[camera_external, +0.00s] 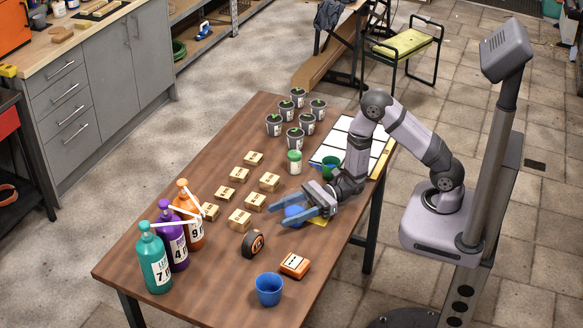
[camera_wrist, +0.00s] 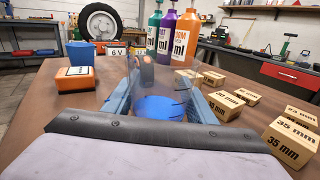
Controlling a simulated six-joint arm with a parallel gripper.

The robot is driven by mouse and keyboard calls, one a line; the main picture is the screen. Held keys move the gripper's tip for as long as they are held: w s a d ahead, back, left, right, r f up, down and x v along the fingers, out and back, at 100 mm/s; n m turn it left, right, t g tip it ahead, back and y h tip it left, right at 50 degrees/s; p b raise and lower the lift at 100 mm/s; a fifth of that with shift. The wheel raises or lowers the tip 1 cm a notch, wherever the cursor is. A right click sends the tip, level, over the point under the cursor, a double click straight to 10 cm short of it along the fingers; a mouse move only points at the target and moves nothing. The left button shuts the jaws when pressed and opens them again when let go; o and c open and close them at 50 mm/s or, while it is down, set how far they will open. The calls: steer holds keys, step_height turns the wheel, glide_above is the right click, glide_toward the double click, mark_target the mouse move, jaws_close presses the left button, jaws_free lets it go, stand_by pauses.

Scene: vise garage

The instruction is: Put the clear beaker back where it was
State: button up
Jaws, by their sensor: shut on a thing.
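My gripper (camera_external: 280,210) reaches low over the middle of the table, with its blue fingers pointing left. In the wrist view the fingers (camera_wrist: 160,98) stand on either side of a clear beaker (camera_wrist: 158,72) and are shut on it. The beaker is see-through and looks upright. A blue patch (camera_wrist: 160,108) shows at its bottom; I cannot tell whether this is contents or something beneath. In the external view blue (camera_external: 294,214) shows between the fingers, but the beaker's outline is hard to make out. Whether the beaker touches the table is unclear.
Wooden blocks (camera_external: 240,219) stand beyond the gripper. A tape measure (camera_external: 253,243), an orange box (camera_external: 295,265) and a blue cup (camera_external: 268,289) stand nearer the front. Three pump bottles (camera_external: 179,240) line the left. A yellow patch (camera_external: 318,221), a green cup (camera_external: 331,165) and a white gridded board (camera_external: 332,147) lie nearer my arm.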

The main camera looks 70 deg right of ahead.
steer(key=shift+f, duration=0.15)
steer(key=o, duration=1.2)
steer(key=shift+r, duration=0.3)
steer(key=b+v, duration=0.1)
steer(key=v, duration=0.8)
steer(key=shift+s+d+f, duration=0.15)
steer(key=shift+d+f, duration=0.05)
steer(key=shift+d, duration=0.2)
steer(key=shift+b+v, duration=0.35)
steer(key=shift+v, duration=0.75)
steer(key=shift+s, duration=0.1)
